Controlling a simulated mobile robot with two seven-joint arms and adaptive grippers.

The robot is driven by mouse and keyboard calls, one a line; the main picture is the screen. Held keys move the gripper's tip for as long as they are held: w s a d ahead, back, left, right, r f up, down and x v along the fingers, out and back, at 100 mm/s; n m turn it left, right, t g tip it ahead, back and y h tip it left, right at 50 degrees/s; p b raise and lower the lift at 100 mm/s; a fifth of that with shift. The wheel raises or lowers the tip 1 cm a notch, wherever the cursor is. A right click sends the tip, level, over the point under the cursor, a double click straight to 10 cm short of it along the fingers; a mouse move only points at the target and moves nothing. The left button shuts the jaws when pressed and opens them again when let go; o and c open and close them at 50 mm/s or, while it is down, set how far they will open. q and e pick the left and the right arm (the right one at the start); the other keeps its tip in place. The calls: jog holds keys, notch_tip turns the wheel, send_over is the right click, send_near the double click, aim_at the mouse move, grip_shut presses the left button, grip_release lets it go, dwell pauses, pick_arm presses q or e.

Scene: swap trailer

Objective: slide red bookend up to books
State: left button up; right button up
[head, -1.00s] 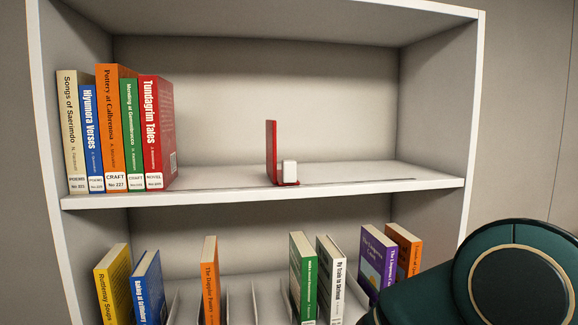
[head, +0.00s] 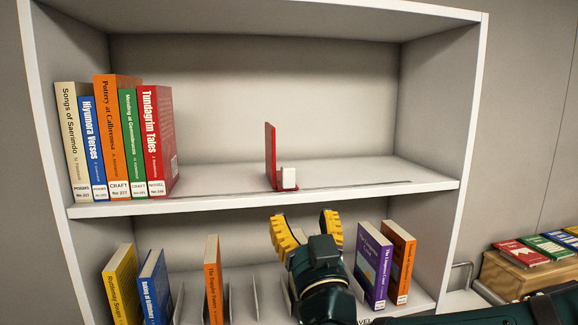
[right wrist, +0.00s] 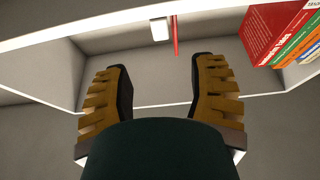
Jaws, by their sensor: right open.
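The red bookend (head: 271,156) stands upright on the upper shelf, with a white block (head: 288,178) on the right side of its foot. A row of several upright books (head: 120,138) stands at the left end of that shelf, ending in the red book Tundagrim Tales (head: 158,140). A wide gap lies between that book and the bookend. My right gripper (head: 304,215) is open and empty, in front of and below the upper shelf's edge, under the bookend. In the right wrist view the bookend (right wrist: 175,35) shows beyond the open fingers (right wrist: 160,85). My left gripper is not in view.
A dark slot line (head: 350,188) runs along the upper shelf board. The lower shelf holds several spaced books, such as a purple one (head: 372,264), partly behind my right arm. A wooden box of books (head: 530,272) stands at the right.

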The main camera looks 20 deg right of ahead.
aim_at(289, 175)
jog(key=p+x, duration=0.6)
jog(key=x, duration=0.6)
grip_shut()
